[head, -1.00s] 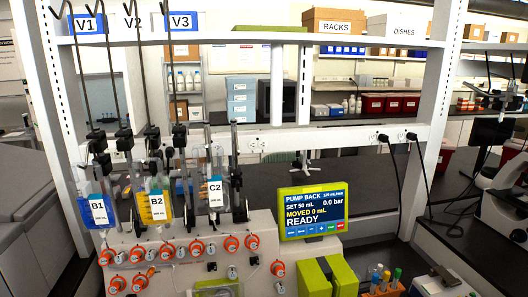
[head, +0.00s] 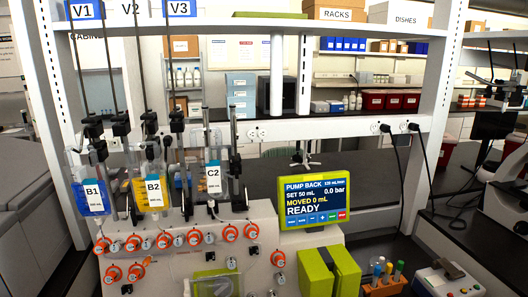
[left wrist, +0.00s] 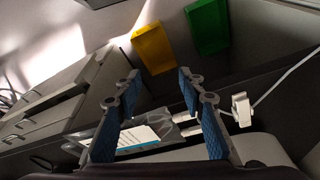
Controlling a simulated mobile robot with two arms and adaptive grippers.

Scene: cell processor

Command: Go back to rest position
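My left gripper (left wrist: 160,88) shows in the left wrist view with its blue-padded fingers spread apart. It is open and nothing sits between its fingertips. Beyond the fingers is a clear bag with a white label (left wrist: 140,138), apart from them as far as I can tell. Neither gripper shows in the head view, and my right gripper is out of sight. The cell processor (head: 185,262) stands in the head view, with bags B1 (head: 93,195), B2 (head: 154,192) and C2 (head: 213,180) hanging above it. Its screen (head: 313,201) reads PUMP BACK, MOVED 0 mL, READY.
A white shelf frame (head: 270,25) with uprights stands around the processor. Tubes in a rack (head: 383,290) and a small device (head: 448,280) are at the right. A yellow bin (left wrist: 152,48) and a green bin (left wrist: 207,25) show in the left wrist view.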

